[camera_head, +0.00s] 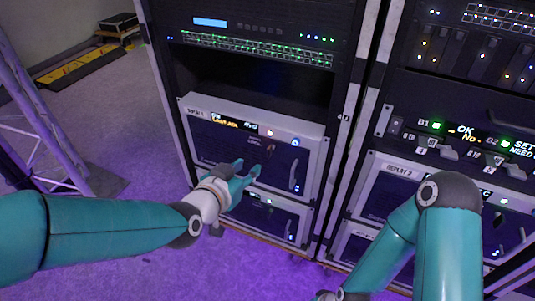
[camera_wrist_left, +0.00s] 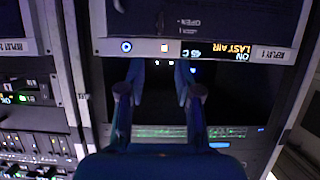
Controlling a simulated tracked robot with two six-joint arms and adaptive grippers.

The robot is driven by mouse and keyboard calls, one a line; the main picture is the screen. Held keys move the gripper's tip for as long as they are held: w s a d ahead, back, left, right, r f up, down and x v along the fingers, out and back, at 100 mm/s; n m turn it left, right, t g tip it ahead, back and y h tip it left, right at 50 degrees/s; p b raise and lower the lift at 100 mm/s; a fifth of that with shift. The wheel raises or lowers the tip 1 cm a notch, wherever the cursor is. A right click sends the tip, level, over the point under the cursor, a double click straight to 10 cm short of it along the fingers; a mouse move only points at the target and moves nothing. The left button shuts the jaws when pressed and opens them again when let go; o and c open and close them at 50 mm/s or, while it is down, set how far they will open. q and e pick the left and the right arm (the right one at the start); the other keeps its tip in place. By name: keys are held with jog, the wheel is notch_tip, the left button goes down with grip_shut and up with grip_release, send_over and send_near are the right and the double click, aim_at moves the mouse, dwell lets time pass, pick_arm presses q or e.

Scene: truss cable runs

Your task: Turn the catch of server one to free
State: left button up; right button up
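The server labelled REPLAY 1 (camera_head: 225,150) sits in the left rack, with a lit display reading LAST AIR ON. Its face also shows upside down in the left wrist view (camera_wrist_left: 150,20). A blue-ringed round control (camera_head: 295,142) is at its upper right, above an upright handle (camera_head: 293,175). A small label reading OPEN (camera_wrist_left: 188,22) is on the face; I cannot clearly make out the catch. My left gripper (camera_head: 246,168) is in front of the server's lower part, fingers apart and empty. The wrist view shows its fingers apart (camera_wrist_left: 156,75). My right gripper is out of view.
A second unit (camera_head: 265,215) is below the server, and a dark empty bay (camera_head: 250,85) is above it. The right rack holds the REPLAY 2 unit (camera_head: 400,172), partly behind my right arm. A purple-lit truss (camera_head: 40,110) stands at left. Floor is open between.

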aim_at(268, 151)
pick_arm(q)
jog(key=b+x, duration=0.1)
jog(key=x, duration=1.2)
jog(key=shift+w+d+f, duration=0.1)
jog(key=shift+w+f, duration=0.15)
jog(key=shift+w, duration=0.05)
grip_shut()
